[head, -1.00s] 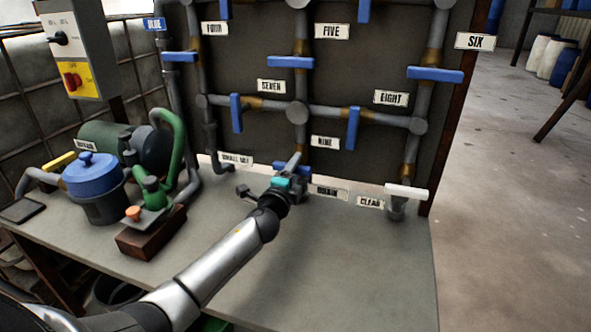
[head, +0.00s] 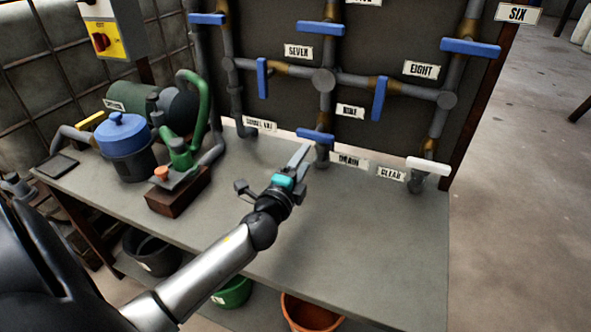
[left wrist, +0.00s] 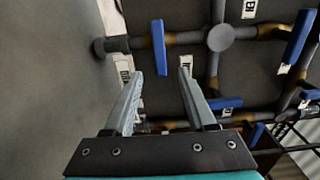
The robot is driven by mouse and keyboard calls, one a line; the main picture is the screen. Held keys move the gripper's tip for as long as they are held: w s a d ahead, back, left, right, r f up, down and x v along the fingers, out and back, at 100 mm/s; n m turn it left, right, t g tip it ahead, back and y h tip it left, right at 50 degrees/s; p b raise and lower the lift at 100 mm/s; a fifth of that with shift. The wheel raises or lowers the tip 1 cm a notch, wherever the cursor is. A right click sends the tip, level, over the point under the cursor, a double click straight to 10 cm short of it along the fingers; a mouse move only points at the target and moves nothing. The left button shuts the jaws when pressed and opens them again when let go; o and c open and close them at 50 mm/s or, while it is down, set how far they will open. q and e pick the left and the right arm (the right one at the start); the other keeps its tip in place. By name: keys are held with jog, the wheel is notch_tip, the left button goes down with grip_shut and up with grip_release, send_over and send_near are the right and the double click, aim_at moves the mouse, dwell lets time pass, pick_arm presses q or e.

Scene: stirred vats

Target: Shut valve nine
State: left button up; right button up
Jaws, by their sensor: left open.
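Valve nine is the blue handle (head: 315,135) on the vertical pipe above the drain, at the lower left of the NINE label (head: 350,110). It lies level, crosswise to its pipe. My left gripper (head: 303,150) is just in front of and below it, above the bench. In the left wrist view, turned sideways, this handle (left wrist: 159,47) lies beyond the fingertips, its lower end lined up between them. The left gripper (left wrist: 160,74) is open with nothing between its fingers; I cannot tell the exact gap to the handle. My right gripper is not in view.
Blue handles by SEVEN (head: 262,78) and EIGHT (head: 379,98) stand upright on either side. A white handle (head: 428,166) is at CLEAR. A blue-lidded pot (head: 123,134) and green pump fitting (head: 180,150) stand at the left of the bench (head: 380,240). The bench front is mostly clear.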

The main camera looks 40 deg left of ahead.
pick_arm(q)
jog(key=shift+v, duration=2.15)
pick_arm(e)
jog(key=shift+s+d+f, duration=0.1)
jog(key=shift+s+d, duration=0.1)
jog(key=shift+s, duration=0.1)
